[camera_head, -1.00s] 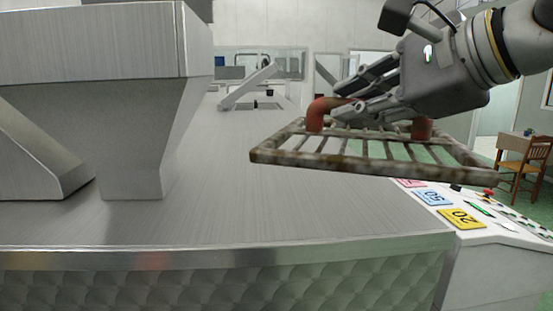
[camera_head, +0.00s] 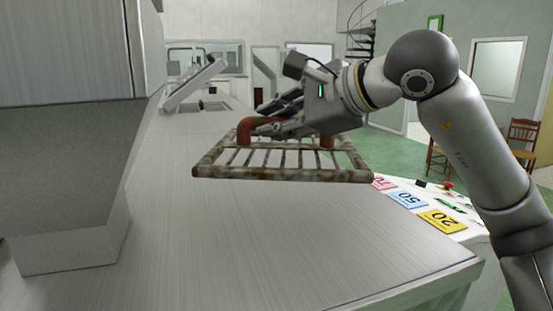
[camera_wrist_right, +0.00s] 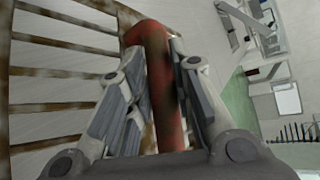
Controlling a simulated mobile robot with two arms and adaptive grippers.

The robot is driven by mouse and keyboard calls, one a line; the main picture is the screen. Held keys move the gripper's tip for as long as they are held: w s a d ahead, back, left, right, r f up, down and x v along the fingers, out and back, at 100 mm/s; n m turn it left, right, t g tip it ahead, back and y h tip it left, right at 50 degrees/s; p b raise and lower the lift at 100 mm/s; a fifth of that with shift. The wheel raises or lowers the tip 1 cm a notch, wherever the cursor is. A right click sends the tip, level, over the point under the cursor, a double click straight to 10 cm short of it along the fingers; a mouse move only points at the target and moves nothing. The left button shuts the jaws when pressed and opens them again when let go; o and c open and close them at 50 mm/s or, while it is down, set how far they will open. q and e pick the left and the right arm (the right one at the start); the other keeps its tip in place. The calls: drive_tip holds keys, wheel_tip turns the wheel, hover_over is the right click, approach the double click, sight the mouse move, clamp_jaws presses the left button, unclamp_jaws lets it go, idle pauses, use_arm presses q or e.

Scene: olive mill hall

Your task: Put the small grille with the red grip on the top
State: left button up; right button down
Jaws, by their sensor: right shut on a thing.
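The small grille (camera_head: 285,175) is a rusty metal frame with several bars and a red grip (camera_head: 244,129) on its upper side. My right gripper (camera_head: 262,130) is shut on the red grip and holds the grille roughly level above the metal top (camera_head: 220,235). In the right wrist view the two fingers lie on either side of the red grip (camera_wrist_right: 162,85), with the grille's bars (camera_wrist_right: 65,75) to the left. The gap between grille and top cannot be told exactly. My left gripper is not in view.
A large metal housing (camera_head: 70,110) stands on the top at the left. A tilted metal part (camera_head: 193,85) is farther back. Coloured number cards (camera_head: 442,221) and a red button (camera_head: 447,185) lie on a white panel at the right. The front middle of the top is clear.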

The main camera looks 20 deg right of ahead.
sight(277, 144)
drive_tip(key=w+f, duration=0.1)
drive_tip(key=w+d+f+p, duration=0.1)
drive_tip(key=w+f, duration=0.3)
drive_tip(key=shift+w+d, duration=0.2)
drive_tip(key=shift+d, duration=0.1)
drive_tip(key=shift+w+d+f+p, duration=0.15)
drive_tip(key=shift+w+f+p, duration=0.15)
drive_tip(key=shift+f, duration=0.05)
drive_tip(key=f, duration=0.1)
drive_tip(key=f+p, duration=0.1)
drive_tip(key=f, duration=0.1)
drive_tip(key=shift+w+d, duration=0.1)
drive_tip(key=shift+w, duration=0.3)
drive_tip(key=shift+f+p, duration=0.35)
drive_tip(key=shift+f, duration=0.1)
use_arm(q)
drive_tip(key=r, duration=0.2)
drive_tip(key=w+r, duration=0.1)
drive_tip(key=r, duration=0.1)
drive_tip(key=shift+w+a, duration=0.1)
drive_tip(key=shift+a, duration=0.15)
use_arm(e)
drive_tip(key=shift+s, duration=0.1)
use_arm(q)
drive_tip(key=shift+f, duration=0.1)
use_arm(e)
drive_tip(key=c, duration=1.3)
unclamp_jaws()
drive_tip(key=shift+f, duration=0.15)
